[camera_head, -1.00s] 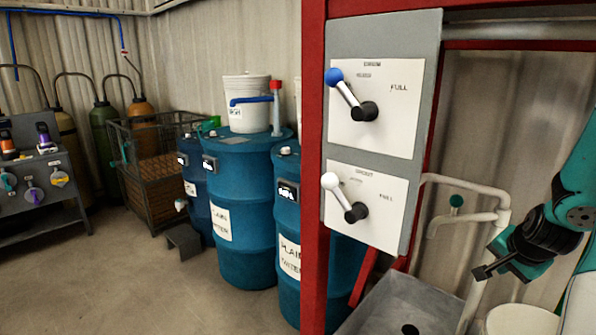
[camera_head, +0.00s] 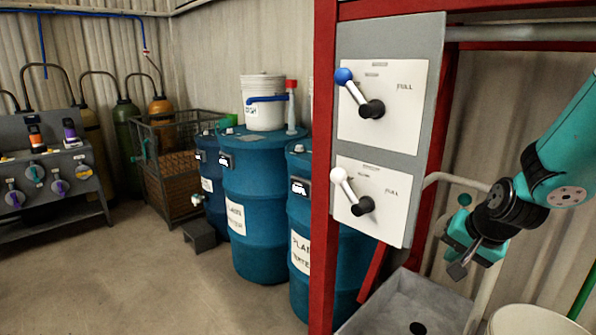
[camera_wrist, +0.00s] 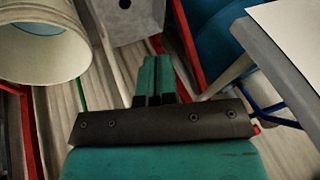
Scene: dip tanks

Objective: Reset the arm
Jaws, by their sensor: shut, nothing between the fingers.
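My arm (camera_head: 566,150) reaches in from the right edge of the head view, beside the lever panel. My gripper (camera_head: 457,269) points down and to the left, above the grey sink and apart from it. In the wrist view my gripper's fingers (camera_wrist: 155,80) lie side by side, shut, with nothing between them. The panel (camera_head: 392,130) carries a blue-knobbed lever (camera_head: 358,93) above and a white-knobbed lever (camera_head: 352,192) below. Both levers tilt up and to the left. My gripper touches neither lever.
A red frame (camera_head: 323,170) holds the panel. Below are a grey sink (camera_head: 385,312) and a white bucket (camera_head: 535,320). White pipes run behind my gripper. Blue drums (camera_head: 257,200), a wire crate (camera_head: 165,190) and a valve stand (camera_head: 50,170) stand left. The floor (camera_head: 150,285) is open.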

